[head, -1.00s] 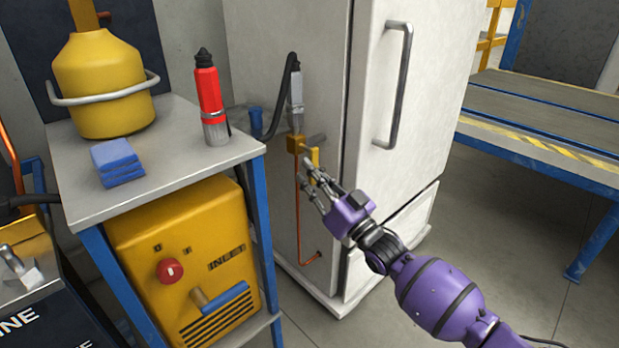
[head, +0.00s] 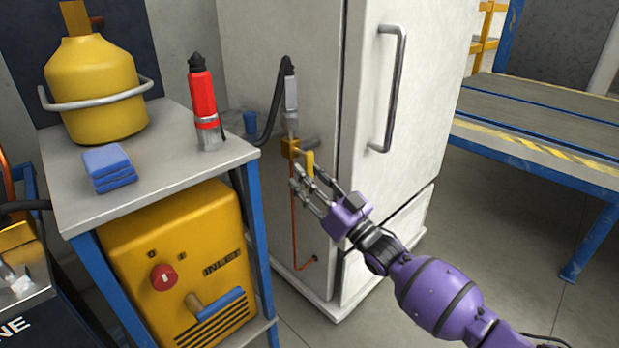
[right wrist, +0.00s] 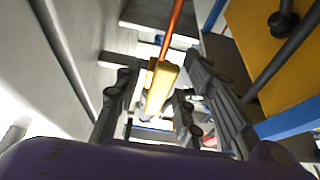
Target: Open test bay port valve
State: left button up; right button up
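The port valve is a small brass body (head: 290,148) on the side of the white cabinet, with a yellow handle (head: 310,162) beside it. A grey connector (head: 291,105) on a black hose stands upright on top of it, and a copper pipe (head: 294,220) runs down below it. My right gripper (head: 304,184) is open just in front of and below the handle. In the right wrist view the yellow handle (right wrist: 161,85) shows between the spread fingers (right wrist: 165,105); I cannot tell whether they touch it. My left gripper is not in view.
A grey-topped bench (head: 150,185) at the left carries a red bottle (head: 205,100), blue cloths (head: 109,168) and a yellow tank (head: 96,85). A yellow machine (head: 180,265) sits beneath it. The white cabinet (head: 400,170) has a long door handle. A workbench (head: 540,125) stands at the right.

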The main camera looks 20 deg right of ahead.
jog(key=v, duration=1.2)
dwell(0.3)
